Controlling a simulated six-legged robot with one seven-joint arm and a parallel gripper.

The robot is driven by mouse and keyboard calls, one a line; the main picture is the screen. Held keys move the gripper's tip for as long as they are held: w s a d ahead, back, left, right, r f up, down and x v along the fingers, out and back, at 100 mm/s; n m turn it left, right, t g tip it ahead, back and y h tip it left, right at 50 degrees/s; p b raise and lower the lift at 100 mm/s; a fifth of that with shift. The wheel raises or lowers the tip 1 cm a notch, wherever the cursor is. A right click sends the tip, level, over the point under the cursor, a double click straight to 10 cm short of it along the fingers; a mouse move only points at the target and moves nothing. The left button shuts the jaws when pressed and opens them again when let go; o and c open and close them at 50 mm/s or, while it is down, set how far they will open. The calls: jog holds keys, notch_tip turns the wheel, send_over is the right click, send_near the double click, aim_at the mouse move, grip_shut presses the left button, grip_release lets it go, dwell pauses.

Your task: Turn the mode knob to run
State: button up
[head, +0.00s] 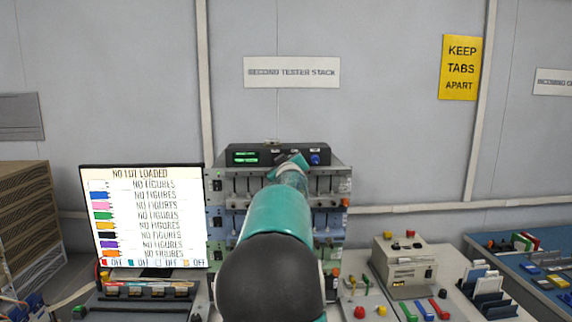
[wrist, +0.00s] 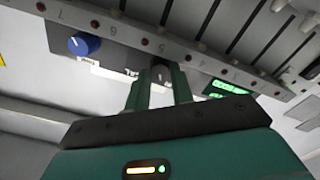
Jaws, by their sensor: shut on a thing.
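The tester's black control unit (head: 278,148) sits on top of the tester stack, with a green display (head: 245,157) on its left and a blue knob (head: 315,159) on its right. In the wrist view, my gripper (wrist: 160,84) has its two fingers on either side of a dark knob (wrist: 161,73) with a light pointer mark, and is shut on it. The blue knob (wrist: 84,44) is apart from the fingers, to the left. The knob labels are too blurred or covered to read. In the head view my arm hides the fingertips.
The stack's racks (head: 335,190) of cell slots lie right below the unit. A screen (head: 145,215) stands to the left. A beige box (head: 405,265) and several coloured parts stand on the bench at the right.

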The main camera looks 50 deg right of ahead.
dwell(0.3)
jog(key=o, duration=1)
jog(key=shift+f, duration=0.1)
